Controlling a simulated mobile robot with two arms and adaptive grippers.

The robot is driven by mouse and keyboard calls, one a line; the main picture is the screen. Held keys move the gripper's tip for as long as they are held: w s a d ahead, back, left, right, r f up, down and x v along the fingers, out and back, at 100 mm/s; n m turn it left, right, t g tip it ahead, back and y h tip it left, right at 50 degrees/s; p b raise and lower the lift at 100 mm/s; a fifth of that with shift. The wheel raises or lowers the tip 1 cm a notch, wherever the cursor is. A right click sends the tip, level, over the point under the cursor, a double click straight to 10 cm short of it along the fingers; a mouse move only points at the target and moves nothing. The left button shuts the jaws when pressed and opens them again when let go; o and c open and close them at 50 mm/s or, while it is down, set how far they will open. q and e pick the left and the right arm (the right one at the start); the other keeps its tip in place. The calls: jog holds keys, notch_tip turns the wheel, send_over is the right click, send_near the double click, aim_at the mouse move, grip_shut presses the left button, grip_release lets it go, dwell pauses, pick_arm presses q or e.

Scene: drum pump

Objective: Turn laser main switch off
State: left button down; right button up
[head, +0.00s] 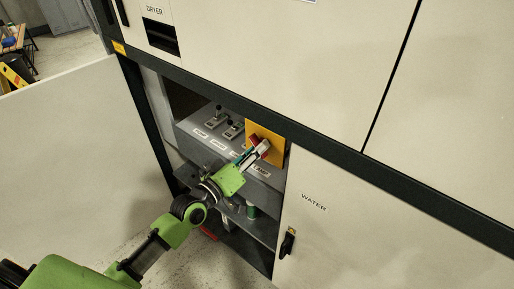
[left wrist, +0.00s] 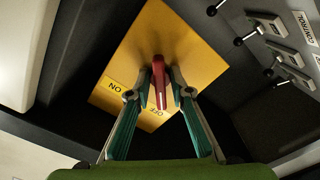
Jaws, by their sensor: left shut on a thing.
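The laser main switch is a red handle (left wrist: 159,82) on a yellow plate (left wrist: 192,62) marked ON and OFF. In the left wrist view the handle sits between the two fingers of my left gripper (left wrist: 160,90), which is shut on it. The handle's near end points between the ON and OFF labels, closer to OFF. In the head view my left gripper (head: 258,150) reaches into the open cabinet bay to the yellow plate (head: 279,153), and the fingers hide most of the handle. My right gripper is not in view.
Small toggle levers (head: 217,118) on a grey panel (head: 193,127) stand left of the yellow plate. An open cabinet door (head: 80,140) is at the left. The WATER door (head: 350,220) is closed at the right. A frame beam runs above the bay.

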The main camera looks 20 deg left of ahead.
pick_arm(q)
jog(key=shift+n, duration=0.3)
dwell(0.4)
jog(key=c, duration=2.1)
grip_release()
jog(key=shift+c, duration=0.2)
jog(key=v, duration=1.2)
jog(key=shift+f, duration=0.1)
